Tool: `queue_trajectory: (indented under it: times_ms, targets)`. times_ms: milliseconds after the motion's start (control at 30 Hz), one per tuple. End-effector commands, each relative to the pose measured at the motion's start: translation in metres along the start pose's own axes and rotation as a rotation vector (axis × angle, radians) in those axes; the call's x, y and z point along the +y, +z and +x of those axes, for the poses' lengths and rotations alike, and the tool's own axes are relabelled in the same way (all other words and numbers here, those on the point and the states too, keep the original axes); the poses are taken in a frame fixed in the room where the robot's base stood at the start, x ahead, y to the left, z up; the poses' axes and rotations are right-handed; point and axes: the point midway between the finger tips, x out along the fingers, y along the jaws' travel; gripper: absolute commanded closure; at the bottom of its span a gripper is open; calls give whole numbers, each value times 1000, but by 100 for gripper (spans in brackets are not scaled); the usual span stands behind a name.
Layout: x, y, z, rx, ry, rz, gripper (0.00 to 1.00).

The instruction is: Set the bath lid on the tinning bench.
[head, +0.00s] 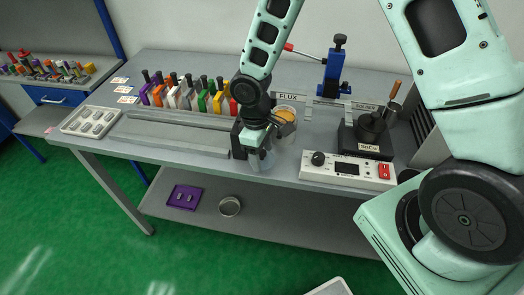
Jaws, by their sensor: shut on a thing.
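A dark round lid with a knob (372,122), which looks like the bath lid, sits on the dark solder pot (362,146) at the right of the tinning bench (215,166). My gripper (258,152) is left of it, over the front middle of the bench. I cannot tell whether that thing touches the bench top. A jar with orange contents (286,116) stands just behind my gripper, under the flux label.
A white control unit (346,170) stands in front of the pot. A blue stand (334,72) is behind. A pale tray (91,121) lies at left. A purple tray (184,198) and round tin (230,206) are on the lower shelf.

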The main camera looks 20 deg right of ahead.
Motion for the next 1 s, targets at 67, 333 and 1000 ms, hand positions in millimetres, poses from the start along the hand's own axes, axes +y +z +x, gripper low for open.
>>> queue_trajectory:
  times_ms: [67, 333, 1000]
  targets:
    - [0, 0, 1, 0, 0, 0, 58]
    - [0, -1, 10, -1, -1, 0, 58]
    - [-1, 2, 12, -9, -4, 0, 15]
